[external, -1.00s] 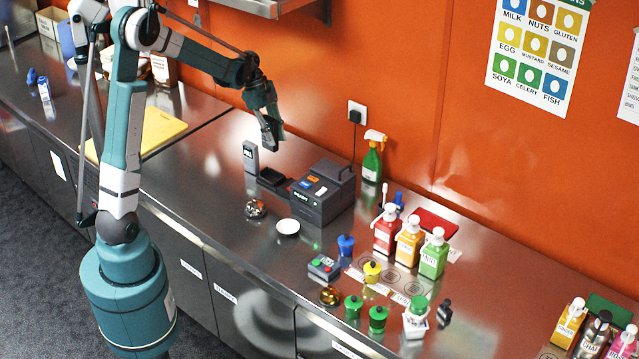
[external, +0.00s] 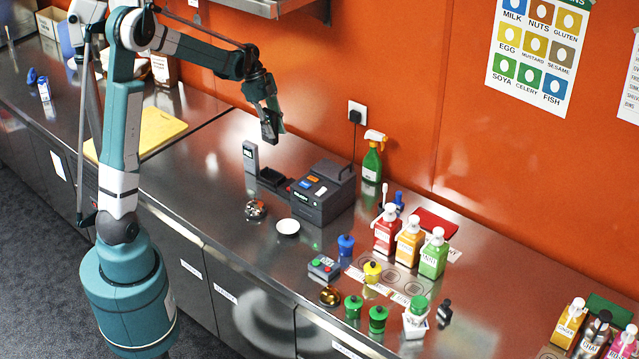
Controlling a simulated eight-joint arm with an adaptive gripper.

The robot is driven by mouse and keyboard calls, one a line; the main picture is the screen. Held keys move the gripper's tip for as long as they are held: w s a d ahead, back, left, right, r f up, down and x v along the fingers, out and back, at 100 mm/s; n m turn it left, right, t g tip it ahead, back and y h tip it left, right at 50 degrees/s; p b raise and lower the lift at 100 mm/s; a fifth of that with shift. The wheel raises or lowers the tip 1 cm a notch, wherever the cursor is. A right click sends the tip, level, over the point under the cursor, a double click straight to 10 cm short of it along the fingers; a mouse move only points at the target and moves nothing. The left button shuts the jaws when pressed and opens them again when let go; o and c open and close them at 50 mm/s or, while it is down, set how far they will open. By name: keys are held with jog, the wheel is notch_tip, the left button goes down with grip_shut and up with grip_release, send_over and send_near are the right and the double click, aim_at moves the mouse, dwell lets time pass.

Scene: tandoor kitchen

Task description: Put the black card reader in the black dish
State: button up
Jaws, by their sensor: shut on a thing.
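My gripper (external: 273,134) is in the air over the back of the steel counter. It is shut on a small dark block (external: 268,127), which looks like the black card reader; the fingers partly hide it. The black dish (external: 272,181) appears to be the low dark tray on the counter, below my gripper and to the left of the black printer-like machine. The held block is well above the dish, not touching it.
A grey upright device (external: 250,157) stands just left of the dish. The black machine (external: 322,194) stands close to its right. A steel bowl (external: 256,210) and a white dish (external: 288,227) are in front. A spray bottle (external: 372,162) stands by the wall.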

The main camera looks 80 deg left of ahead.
jog(key=w+d+f+m, duration=0.2)
jog(key=d+f, duration=0.1)
jog(key=d, duration=1.2)
jog(key=w+d+f+m+g, duration=0.1)
jog(key=d+f+m, duration=0.1)
jog(key=d, duration=1.3)
jog(key=shift+w+f+m+g+h+b, duration=0.3)
jog(key=shift+w+f+h, duration=0.1)
jog(key=shift+f, duration=0.15)
jog(key=shift+a+f, duration=0.1)
jog(key=shift+f, duration=2.85)
jog(key=shift+f+b, duration=0.3)
jog(key=shift+f, duration=1.75)
